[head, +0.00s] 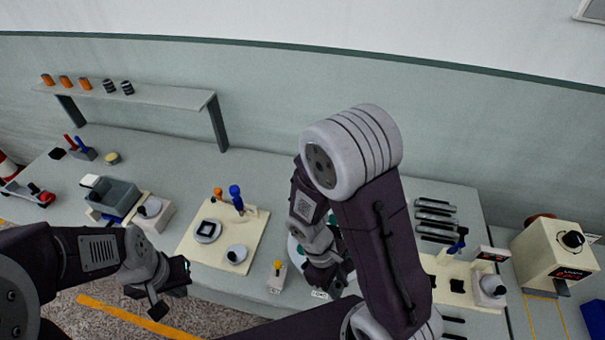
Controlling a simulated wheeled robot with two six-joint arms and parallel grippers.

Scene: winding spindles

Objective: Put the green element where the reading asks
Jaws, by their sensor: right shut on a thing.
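My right gripper (328,282) is low over the bench in the middle, beside a small white label (319,294). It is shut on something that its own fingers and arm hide. I cannot make out a green element; only a teal-green edge (336,217) shows behind my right arm. My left gripper (172,290) is at the bench's front left, its fingers apart and nothing seen between them. A small dark display with red marks (492,256) stands at the right, and a cream box (553,255) with a black knob carries another; both are too small to read.
A cream board (254,228) holds round grey parts, an orange-topped peg and a blue-handled one. A small block with a yellow knob (277,277) stands near the front edge. A grey bin (118,198) is at left. A raised shelf (150,95) carries several spools. Dark bars (436,217) lie at right.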

